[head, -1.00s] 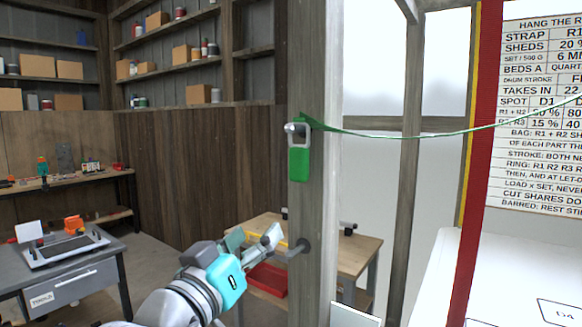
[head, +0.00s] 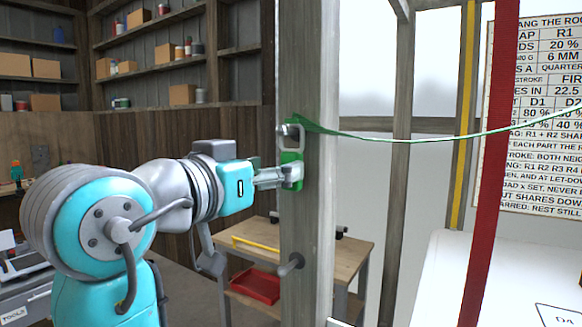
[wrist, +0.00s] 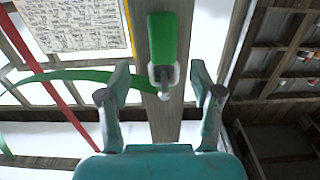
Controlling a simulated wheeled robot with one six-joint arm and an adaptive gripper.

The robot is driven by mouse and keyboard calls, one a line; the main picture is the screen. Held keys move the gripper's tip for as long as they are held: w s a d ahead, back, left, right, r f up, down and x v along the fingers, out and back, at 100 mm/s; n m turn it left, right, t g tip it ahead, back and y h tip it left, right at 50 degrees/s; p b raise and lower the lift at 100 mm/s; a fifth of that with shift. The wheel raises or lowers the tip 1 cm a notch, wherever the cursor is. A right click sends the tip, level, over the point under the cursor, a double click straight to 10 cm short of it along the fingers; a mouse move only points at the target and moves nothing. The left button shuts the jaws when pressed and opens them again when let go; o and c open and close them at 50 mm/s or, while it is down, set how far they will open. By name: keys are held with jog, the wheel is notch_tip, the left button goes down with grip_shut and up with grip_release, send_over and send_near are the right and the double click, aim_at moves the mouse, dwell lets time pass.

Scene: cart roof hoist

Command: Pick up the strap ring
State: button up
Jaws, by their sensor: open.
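The strap ring (head: 283,140) is a grey ring hanging on a short peg on the wooden post (head: 308,80), with a green tab (wrist: 162,36) below it. A thin green strap (head: 400,140) runs from the ring off to the right. My gripper (head: 292,174) is at the post, at the height of the tab, and hides part of it in the head view. In the wrist view, which appears upside down, my open fingers stand on either side of the ring (wrist: 154,73), with gaps on both sides. Nothing is held.
A lower peg (head: 290,264) sticks out of the post below my gripper. A wooden bench (head: 335,254) with a red tray (head: 256,286) stands behind the post. A red upright (head: 490,150) and a white surface (head: 480,270) are at the right. Shelves line the back left.

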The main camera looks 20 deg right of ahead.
aim_at(288, 156)
jog(key=x, duration=0.5)
jog(key=shift+w+f, duration=0.15)
jog(key=shift+w, duration=0.2)
jog(key=shift+d, duration=0.1)
grip_shut()
